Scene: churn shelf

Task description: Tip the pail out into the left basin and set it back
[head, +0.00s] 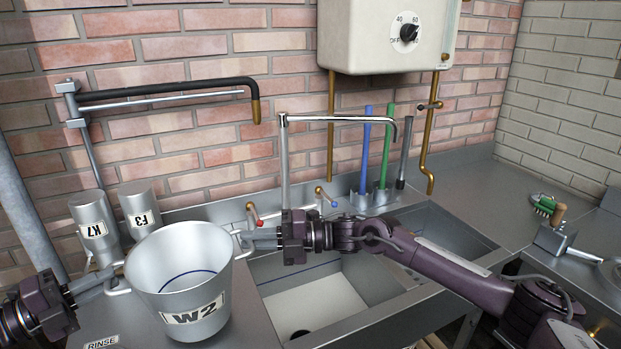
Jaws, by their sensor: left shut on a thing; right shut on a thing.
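The pail (184,285) is a grey metal bucket with a W2 label, upright at the lower left. A blue line runs round its inside, and I cannot tell what it holds. My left gripper (110,288) is shut on its left handle. My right gripper (252,240) is shut on its right handle. I cannot tell whether the pail touches the counter. The left basin (325,300), with a dark drain at its bottom, lies just right of the pail. My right arm crosses over its back part. The right basin (440,228) lies beyond my arm.
Two metal canisters marked K7 (95,228) and F3 (139,208) stand behind the pail. A tall tap (285,165) and a black hose arm (170,90) rise at the back. Blue, green and black handles stand in a holder (372,200). A green brush (545,205) lies right.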

